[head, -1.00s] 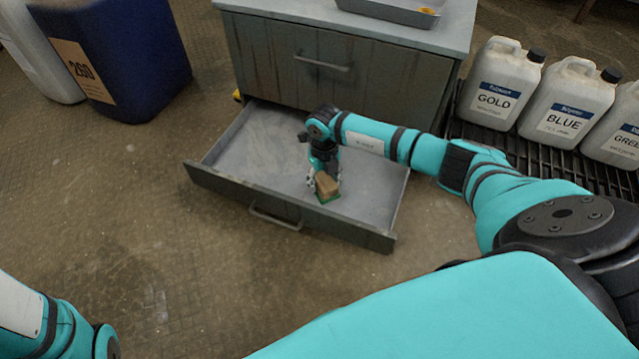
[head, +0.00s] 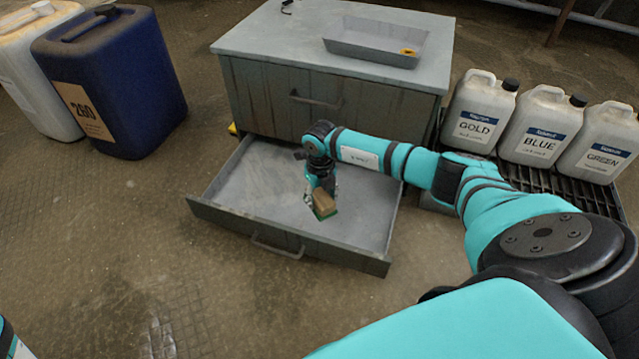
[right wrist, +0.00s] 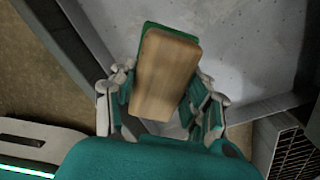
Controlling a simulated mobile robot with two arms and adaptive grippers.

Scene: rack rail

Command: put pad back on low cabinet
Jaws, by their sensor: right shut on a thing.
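The pad (head: 324,204) is a small block with a wooden back and a green layer; it also shows large in the right wrist view (right wrist: 165,75). My right gripper (head: 320,192) is shut on the pad and holds it over the open lower drawer (head: 256,190). In the right wrist view its fingers (right wrist: 162,108) lie on both sides of the pad. The low cabinet (head: 270,42) is grey with a pale top, and its upper drawer is closed. My left gripper is out of view; only a bit of my left arm shows at the bottom left.
A grey tray (head: 345,47) with a small yellow item (head: 408,52) stands on the cabinet top; the top's left part is clear. Blue (head: 120,90) and white canisters stand left. Gold, blue and green labelled jugs (head: 543,125) stand right on a black grate.

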